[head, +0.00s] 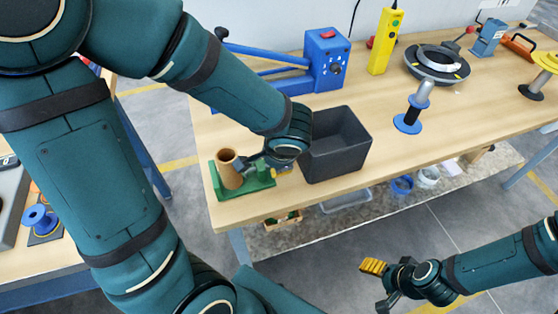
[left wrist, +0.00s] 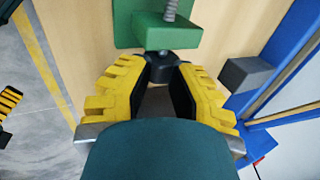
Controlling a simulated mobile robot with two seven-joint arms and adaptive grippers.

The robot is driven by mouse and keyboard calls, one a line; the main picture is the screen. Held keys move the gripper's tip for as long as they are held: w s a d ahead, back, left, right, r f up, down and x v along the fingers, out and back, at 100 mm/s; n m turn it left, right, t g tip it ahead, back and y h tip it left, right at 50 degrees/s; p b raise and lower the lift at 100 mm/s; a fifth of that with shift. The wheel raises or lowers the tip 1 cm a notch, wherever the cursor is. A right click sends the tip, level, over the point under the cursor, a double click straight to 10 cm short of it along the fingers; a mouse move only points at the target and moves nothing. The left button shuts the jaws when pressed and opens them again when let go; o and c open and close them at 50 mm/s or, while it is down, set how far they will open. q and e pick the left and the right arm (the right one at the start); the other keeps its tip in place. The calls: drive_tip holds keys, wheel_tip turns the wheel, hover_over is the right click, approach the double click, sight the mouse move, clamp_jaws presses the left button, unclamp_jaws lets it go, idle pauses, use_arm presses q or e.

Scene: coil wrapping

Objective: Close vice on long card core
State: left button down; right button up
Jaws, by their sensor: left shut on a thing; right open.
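The brown card core (head: 230,171) stands in the green vice (head: 262,184) at the left end of the table; whether the jaws touch it cannot be told. In the left wrist view, part of the vice (left wrist: 150,32) shows with its grey screw (left wrist: 171,10) and a dark knob (left wrist: 161,58). My left gripper (head: 258,164) is at the vice, right of the core. Its yellow fingers (left wrist: 160,75) are shut on the dark knob. The core is out of sight in that view. My right gripper (head: 378,286) is open and empty, off the table's front edge.
A dark grey bin (head: 345,150) stands right beside my left gripper. A blue lever machine (head: 326,62) is behind it. A blue-based spindle (head: 408,124), a black ring (head: 436,64) and a yellow device (head: 385,42) stand further right. The table's front right is clear.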

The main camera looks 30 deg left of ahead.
use_arm(q)
drive_tip(key=p, duration=0.3)
drive_tip(key=g+h+p, duration=0.1)
drive_tip(key=p, duration=0.2)
drive_tip(key=g+h+p, duration=0.1)
drive_tip(key=p, duration=0.2)
drive_tip(key=shift+w+a+r+p, duration=0.2)
drive_tip(key=shift+a+r+p, duration=0.05)
drive_tip(key=shift+a+p, duration=0.1)
drive_tip(key=shift+f+h, duration=0.1)
drive_tip(key=shift+h, duration=0.2)
drive_tip(key=shift+f, duration=0.15)
use_arm(e)
wheel_tip(320, 180, up, 10)
drive_tip(key=shift+w, duration=0.45)
drive_tip(key=shift+d+f, duration=0.1)
